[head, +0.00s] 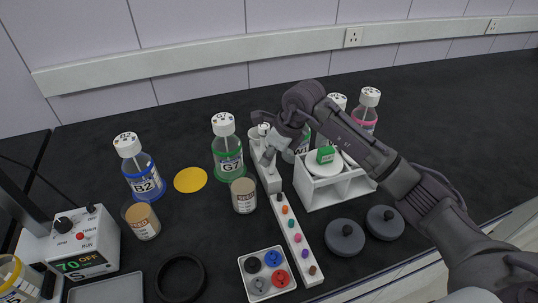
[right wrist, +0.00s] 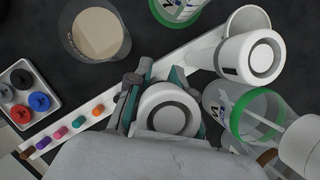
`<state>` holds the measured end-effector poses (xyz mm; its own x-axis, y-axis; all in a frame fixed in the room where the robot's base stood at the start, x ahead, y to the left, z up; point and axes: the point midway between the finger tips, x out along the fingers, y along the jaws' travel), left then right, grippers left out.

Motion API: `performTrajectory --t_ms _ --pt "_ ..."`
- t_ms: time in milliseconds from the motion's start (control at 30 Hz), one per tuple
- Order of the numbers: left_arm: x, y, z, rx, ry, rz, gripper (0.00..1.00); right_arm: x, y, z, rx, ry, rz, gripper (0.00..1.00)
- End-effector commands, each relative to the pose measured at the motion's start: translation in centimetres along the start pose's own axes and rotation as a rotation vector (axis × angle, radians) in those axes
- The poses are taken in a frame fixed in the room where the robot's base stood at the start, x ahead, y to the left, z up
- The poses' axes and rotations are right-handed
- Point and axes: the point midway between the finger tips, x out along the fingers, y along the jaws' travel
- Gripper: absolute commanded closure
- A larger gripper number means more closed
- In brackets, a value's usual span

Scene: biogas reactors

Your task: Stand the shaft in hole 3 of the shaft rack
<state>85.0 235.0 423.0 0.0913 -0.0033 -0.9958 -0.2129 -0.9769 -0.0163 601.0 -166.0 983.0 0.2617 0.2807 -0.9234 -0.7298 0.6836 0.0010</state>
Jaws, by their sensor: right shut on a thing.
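My right gripper (head: 268,148) is over the far end of a long white bar, apparently the shaft rack (head: 270,183). In the right wrist view its fingers (right wrist: 152,98) are shut on a white round-topped piece (right wrist: 167,112) with a dark ring, which I take for the shaft. The shaft's lower part is hidden, so I cannot tell whether it is in a hole or above one. A similar white round-topped piece (right wrist: 252,57) stands at the bar's far end. Hole numbers cannot be read. My left gripper is not in view.
Coloured pegs (head: 291,226) line the bar's near part. A white bottle rack (head: 323,190) stands close on the right. Two dark discs (head: 345,237) lie in front.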

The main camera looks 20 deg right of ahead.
Motion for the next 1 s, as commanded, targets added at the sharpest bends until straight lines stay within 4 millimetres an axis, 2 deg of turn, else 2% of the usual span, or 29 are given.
performTrajectory --t_ms 1000 --pt "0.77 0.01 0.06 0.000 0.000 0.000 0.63 0.62 -0.02 -0.30 0.001 0.001 0.001 1.00"
